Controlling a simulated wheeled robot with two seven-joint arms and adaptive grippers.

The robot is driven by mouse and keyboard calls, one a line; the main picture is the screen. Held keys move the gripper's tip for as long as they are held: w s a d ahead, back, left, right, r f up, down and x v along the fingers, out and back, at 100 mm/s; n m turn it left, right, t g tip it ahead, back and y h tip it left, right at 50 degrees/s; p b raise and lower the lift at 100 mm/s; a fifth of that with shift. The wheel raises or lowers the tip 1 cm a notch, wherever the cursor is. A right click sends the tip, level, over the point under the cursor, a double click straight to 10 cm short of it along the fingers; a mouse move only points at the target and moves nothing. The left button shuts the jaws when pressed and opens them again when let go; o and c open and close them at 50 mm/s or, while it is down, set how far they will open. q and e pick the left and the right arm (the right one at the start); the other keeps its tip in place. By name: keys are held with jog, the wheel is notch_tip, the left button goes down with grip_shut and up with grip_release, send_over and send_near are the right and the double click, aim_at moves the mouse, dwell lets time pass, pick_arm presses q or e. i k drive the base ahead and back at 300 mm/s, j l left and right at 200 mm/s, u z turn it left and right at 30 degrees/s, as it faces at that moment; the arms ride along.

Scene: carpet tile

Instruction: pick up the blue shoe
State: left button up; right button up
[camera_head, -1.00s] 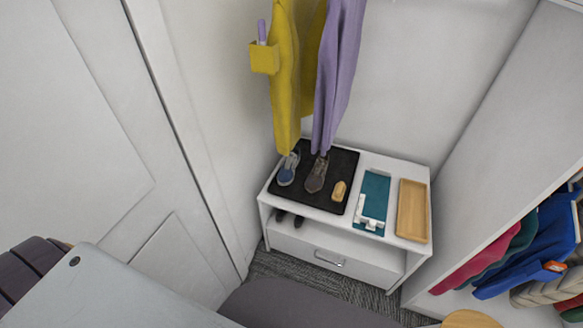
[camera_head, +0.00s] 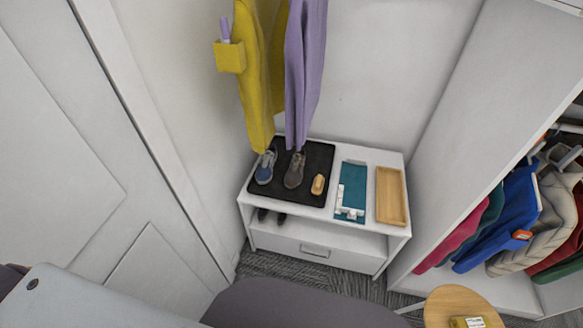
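The blue shoe (camera_head: 265,168) is blue with a grey upper and stands on the black mat (camera_head: 318,158) at the left of the white bench top. A brown-grey shoe (camera_head: 294,171) stands just to its right, apart from it. A small tan wooden-looking piece (camera_head: 318,184) lies further right on the mat. The yellow coat hangs close above the blue shoe. Neither of my grippers is in view.
A yellow coat (camera_head: 258,90) and a purple garment (camera_head: 304,70) hang over the mat's back. A teal mat (camera_head: 351,182) with white items and a wooden tray (camera_head: 391,196) lie right. A round wooden stool (camera_head: 459,302) and open wardrobe (camera_head: 471,130) stand right; a door (camera_head: 66,150) is left.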

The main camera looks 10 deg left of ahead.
aim_at(294, 177)
jog(key=i+l+u, duration=0.2)
jog(key=i, duration=0.3)
jog(key=i+l+u, duration=0.15)
jog(key=i, duration=0.35)
jog(key=k+j, duration=0.25)
jog(key=j, duration=0.15)
jog(key=i+l, duration=0.25)
jog(key=l, duration=0.2)
